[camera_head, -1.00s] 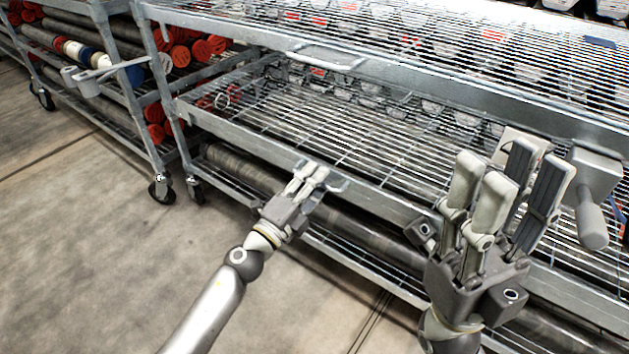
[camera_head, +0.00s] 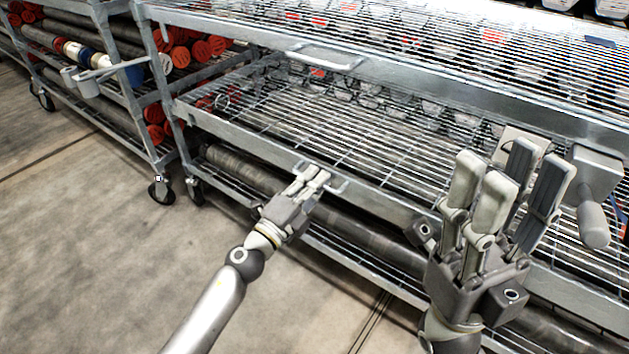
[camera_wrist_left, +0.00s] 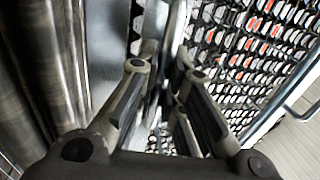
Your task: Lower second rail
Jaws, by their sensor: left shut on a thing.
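The second rail (camera_head: 255,148) is the grey metal front bar of the middle wire shelf, below the top shelf. It carries a small handle (camera_head: 342,187). My left gripper (camera_head: 318,176) is at this handle, shut on it; the fingers hide part of it. In the left wrist view, the fingers (camera_wrist_left: 160,100) stand around a metal bar close to a grey rail face. My right gripper (camera_head: 508,185) is open and empty, its fingers pointing up in front of the shelf's right part.
The top shelf has its own handle (camera_head: 325,56) and bears rows of trays. Long dark core tubes (camera_head: 245,172) lie on the lower shelf. A second rack with red-capped tubes (camera_head: 205,47) stands at left. The concrete floor (camera_head: 90,270) at front left is clear.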

